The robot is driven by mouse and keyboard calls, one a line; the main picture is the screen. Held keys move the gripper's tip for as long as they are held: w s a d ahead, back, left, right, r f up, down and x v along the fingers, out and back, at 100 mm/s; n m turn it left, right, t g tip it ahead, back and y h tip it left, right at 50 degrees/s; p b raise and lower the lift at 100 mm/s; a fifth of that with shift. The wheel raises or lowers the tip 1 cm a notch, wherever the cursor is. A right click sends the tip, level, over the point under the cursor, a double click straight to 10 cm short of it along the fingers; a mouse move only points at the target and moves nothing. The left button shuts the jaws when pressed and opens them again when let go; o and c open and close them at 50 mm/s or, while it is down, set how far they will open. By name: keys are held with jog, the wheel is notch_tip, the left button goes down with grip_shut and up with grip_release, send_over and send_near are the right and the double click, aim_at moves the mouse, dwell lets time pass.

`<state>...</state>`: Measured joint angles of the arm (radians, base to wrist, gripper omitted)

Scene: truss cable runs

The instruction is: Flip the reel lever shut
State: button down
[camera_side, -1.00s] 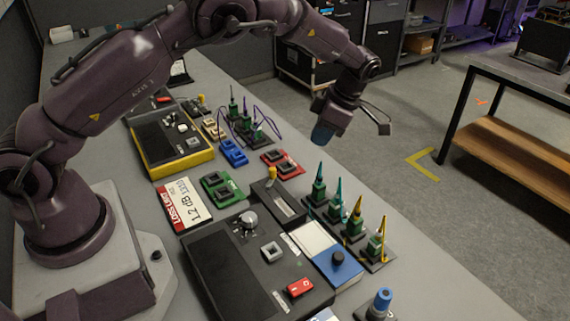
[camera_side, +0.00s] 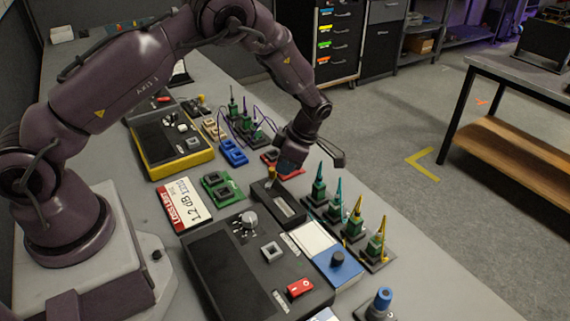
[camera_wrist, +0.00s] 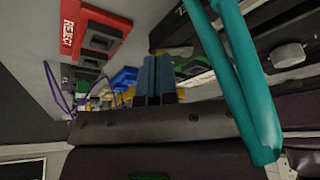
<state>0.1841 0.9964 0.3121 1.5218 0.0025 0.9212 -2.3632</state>
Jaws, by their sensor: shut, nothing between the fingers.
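No part in view is clearly marked as the reel lever. A small black unit (camera_side: 283,209) with a pale slot and a yellow-topped upright post (camera_side: 271,172) is closest to my gripper. My gripper (camera_side: 288,168) is low over the bench, just right of that post; I cannot tell whether they touch. In the wrist view its two blue fingers (camera_wrist: 157,78) are together, with nothing seen between them. The gripper hides part of the red tray (camera_side: 270,156) behind it, which shows its REJECT label in the wrist view (camera_wrist: 92,35).
Several upright cones on black bases (camera_side: 354,219) stand to the right; a teal one (camera_wrist: 238,75) crosses the wrist view closely. A large black console (camera_side: 222,262) with a red switch (camera_side: 299,288) is in front. Green (camera_side: 218,188) and blue (camera_side: 233,152) trays lie to the left.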

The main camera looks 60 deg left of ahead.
jog(key=shift+a+n+g+h, duration=0.2)
jog(key=shift+a+n, duration=0.1)
jog(key=shift+n, duration=0.35)
jog(key=shift+a+n+g+h, duration=0.1)
jog(key=shift+a+n+h, duration=0.15)
jog(key=shift+n, duration=0.4)
jog(key=shift+a, duration=0.1)
jog(key=shift+s+a, duration=0.25)
jog(key=shift+a, duration=0.3)
jog(key=shift+s+a+f+n+h, duration=0.1)
jog(key=shift+s+a+n+h, duration=0.1)
jog(key=shift+n, duration=0.35)
jog(key=shift+s+a+n+h, duration=0.1)
jog(key=shift+a+n, duration=0.05)
jog(key=shift+n, duration=0.4)
jog(key=shift+s+a, duration=0.6)
jog(key=shift+s, duration=0.05)
jog(key=shift+s+a+n+g+h, duration=0.2)
jog(key=shift+s+n+g+h, duration=0.1)
jog(key=shift+n, duration=0.4)
jog(key=shift+s, duration=0.6)
jog(key=shift+d, duration=0.15)
